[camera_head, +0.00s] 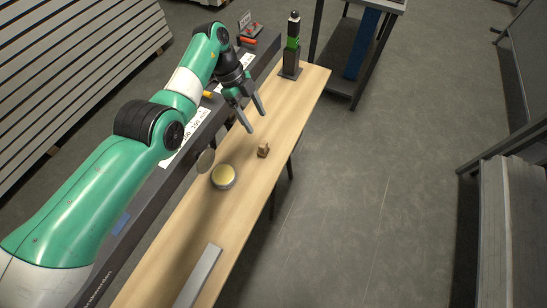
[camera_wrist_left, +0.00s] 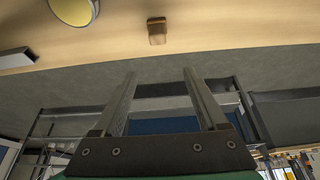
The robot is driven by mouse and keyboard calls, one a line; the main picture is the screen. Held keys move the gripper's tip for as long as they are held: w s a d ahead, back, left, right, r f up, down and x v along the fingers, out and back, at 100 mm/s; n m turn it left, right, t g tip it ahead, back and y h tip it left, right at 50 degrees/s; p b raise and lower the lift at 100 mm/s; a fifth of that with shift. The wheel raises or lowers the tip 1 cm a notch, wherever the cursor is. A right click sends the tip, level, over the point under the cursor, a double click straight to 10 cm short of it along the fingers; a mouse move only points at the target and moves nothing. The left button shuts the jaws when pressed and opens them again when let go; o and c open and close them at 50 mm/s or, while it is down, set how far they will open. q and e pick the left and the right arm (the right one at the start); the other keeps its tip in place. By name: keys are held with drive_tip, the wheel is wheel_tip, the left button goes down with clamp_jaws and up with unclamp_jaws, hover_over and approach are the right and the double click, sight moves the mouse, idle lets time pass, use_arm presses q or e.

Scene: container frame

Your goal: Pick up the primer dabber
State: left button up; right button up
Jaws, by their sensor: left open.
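The small brown block on the wooden bench (camera_head: 290,106), which looks like the primer dabber (camera_head: 263,150), stands near the bench's right edge. It also shows in the left wrist view (camera_wrist_left: 157,32), at the top, brown with a darker top end. My left gripper (camera_head: 256,122) is open and empty above the bench, farther back than the dabber and apart from it. Its two fingers (camera_wrist_left: 159,73) show spread in the left wrist view, with the dabber beyond their tips. My right gripper is in neither view.
A round tin with yellow content (camera_head: 223,175) sits left of and nearer than the dabber, with a round lid (camera_head: 206,160) beside it. A grey metal bar (camera_head: 199,276) lies at the near end. A black-green device (camera_head: 292,47) stands at the far end.

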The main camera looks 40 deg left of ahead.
sight(262, 143)
use_arm(q)
drive_tip(key=b+x, duration=0.1)
drive_tip(key=x, duration=0.1)
drive_tip(key=a+b+x, duration=0.1)
drive_tip(key=x, duration=0.2)
drive_tip(key=b+x, duration=0.1)
drive_tip(key=x, duration=0.1)
drive_tip(key=shift+s+a+f, duration=0.1)
drive_tip(key=shift+s+f, duration=0.15)
drive_tip(key=shift+f, duration=0.25)
drive_tip(key=b+x, duration=0.2)
drive_tip(key=x, duration=0.1)
drive_tip(key=b+x, duration=0.1)
drive_tip(key=x, duration=0.1)
drive_tip(key=shift+s+a+f, duration=0.2)
drive_tip(key=shift+a, duration=0.1)
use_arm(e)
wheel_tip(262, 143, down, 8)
use_arm(q)
drive_tip(key=shift+w, duration=0.1)
drive_tip(key=shift+c, duration=0.3)
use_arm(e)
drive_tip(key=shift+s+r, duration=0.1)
use_arm(q)
clamp_jaws()
